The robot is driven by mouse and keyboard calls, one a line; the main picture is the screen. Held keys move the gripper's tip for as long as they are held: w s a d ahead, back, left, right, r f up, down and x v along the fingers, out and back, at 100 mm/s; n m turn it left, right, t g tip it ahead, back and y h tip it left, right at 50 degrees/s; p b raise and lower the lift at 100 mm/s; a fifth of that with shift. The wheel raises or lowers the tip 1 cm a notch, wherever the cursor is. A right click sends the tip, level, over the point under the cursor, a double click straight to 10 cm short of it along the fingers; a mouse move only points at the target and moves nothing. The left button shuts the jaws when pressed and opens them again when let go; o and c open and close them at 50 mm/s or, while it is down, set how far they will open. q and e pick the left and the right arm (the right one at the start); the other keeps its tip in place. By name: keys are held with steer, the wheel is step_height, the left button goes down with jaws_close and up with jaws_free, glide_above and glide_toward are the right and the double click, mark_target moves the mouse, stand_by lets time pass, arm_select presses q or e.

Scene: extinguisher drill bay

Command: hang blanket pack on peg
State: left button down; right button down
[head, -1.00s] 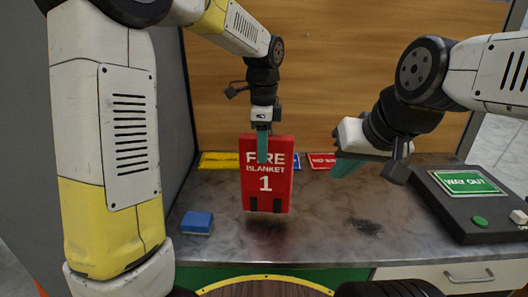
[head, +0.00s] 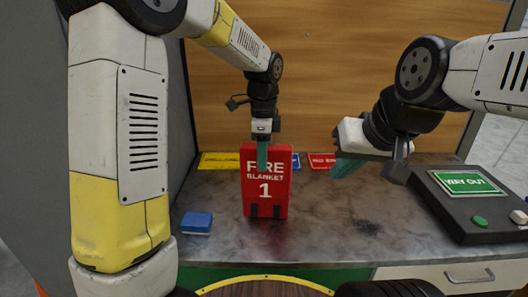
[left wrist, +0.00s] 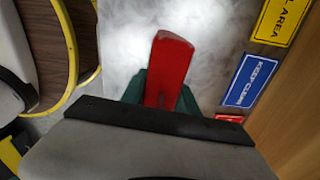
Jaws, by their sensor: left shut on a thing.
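The blanket pack (head: 266,190) is a red upright slab marked "FIRE BLANKET 1", with dark marks at its lower edge. My left gripper (head: 262,158) is shut on its top edge from above. The pack's lower edge is at or just above the counter; I cannot tell whether it touches. In the left wrist view the red pack (left wrist: 168,68) lies between the teal fingers. My right gripper (head: 348,166) hangs to the right, apart from the pack; its opening is unclear. I cannot make out a peg in these views.
A blue block (head: 197,222) lies left of the pack on the grey counter (head: 325,225). Yellow (head: 219,160), blue and red (head: 321,160) signs lie along the back by the wooden panel (head: 330,80). A dark console (head: 470,205) with a "WAY OUT" sign stands at right.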

arm_select(q)
steer(key=c, duration=0.9)
jaws_free()
